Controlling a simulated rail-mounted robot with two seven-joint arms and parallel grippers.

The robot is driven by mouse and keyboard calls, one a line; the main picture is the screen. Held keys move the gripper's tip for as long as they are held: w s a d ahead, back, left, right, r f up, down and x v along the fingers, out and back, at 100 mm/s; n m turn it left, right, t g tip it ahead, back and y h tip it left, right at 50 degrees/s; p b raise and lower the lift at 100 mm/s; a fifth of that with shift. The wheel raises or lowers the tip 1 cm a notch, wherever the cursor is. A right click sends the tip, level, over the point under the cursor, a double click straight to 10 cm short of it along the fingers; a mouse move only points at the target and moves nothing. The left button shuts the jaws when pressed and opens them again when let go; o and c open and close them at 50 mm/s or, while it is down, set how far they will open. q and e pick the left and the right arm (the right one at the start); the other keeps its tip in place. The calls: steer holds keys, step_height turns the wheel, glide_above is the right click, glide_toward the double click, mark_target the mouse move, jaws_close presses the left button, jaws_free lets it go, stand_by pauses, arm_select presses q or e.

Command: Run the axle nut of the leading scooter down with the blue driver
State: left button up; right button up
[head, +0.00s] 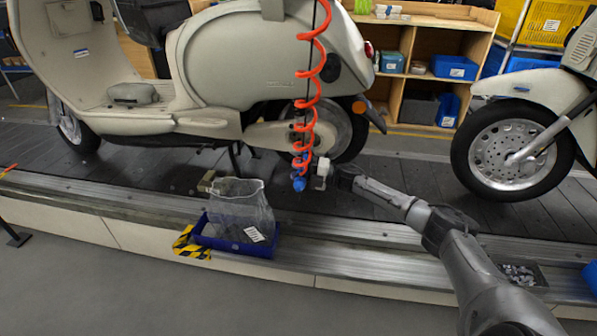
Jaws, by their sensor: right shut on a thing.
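A cream scooter (235,62) stands on the slat conveyor, facing left, its rear wheel (345,130) near the middle of the head view. The blue driver (299,183) hangs upright at the end of a coiled orange hose, in front of the scooter's rear wheel and swingarm. My right gripper (322,172) reaches in from the lower right and is shut on the driver from its right side. The axle nut cannot be made out; the hose and driver cover part of the wheel hub area. I cannot tell whether the driver touches the scooter. My left gripper is out of view.
A blue tray (208,240) with a clear bag (240,205) sits on the conveyor's near ledge, beside yellow-black tape. A second scooter's front wheel (512,150) is at the right. A small parts tray (522,272) lies lower right. Shelves with bins (455,68) stand behind.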

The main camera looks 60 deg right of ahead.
steer(key=shift+d, duration=0.2)
stand_by(0.7)
stand_by(0.4)
steer(key=shift+p, duration=0.55)
steer(key=shift+a, duration=0.2)
stand_by(0.6)
steer(key=shift+s+a+p, duration=0.15)
steer(key=shift+a+p, duration=0.25)
steer(key=shift+p, duration=0.45)
